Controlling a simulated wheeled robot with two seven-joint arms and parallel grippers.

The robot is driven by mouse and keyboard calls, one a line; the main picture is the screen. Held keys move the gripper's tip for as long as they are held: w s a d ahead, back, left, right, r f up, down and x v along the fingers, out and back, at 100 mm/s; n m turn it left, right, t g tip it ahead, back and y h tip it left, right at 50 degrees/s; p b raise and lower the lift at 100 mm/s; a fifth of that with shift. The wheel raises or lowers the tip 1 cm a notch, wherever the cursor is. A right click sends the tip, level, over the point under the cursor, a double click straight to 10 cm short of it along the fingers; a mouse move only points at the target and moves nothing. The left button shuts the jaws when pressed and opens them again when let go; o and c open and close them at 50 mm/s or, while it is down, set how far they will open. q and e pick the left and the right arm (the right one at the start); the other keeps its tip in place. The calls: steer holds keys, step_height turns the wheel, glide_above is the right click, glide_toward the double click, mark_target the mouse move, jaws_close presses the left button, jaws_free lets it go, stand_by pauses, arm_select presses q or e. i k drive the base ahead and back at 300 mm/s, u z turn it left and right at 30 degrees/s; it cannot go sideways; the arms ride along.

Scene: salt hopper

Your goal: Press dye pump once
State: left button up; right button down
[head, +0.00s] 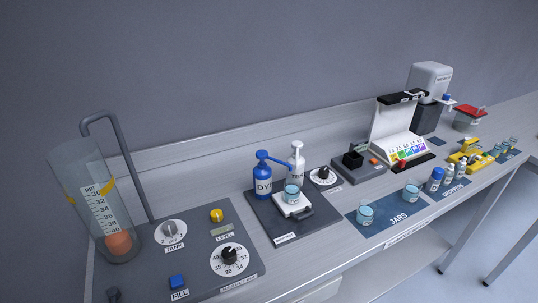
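The dye pump (263,183) is a blue bottle labelled DYE, standing upright on a dark plate (270,220) near the middle of the bench. The jar sits on a small white stand (291,210) on the same plate. A white pump bottle (297,156) stands just behind the jar, its label partly hidden. Neither of my grippers is in the head view.
At left are a tall measuring cylinder (78,180) with an orange ball, and a panel (200,248) with knobs and a blue FILL button (178,282). Jars stand on a blue JARS mat (385,222) at right. The bench's front strip before the pumps is clear.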

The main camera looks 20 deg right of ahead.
mark_target(261, 155)
steer(key=u, duration=1.8)
steer(key=k, duration=0.8)
steer(key=z, duration=1.6)
steer(key=i, duration=0.5)
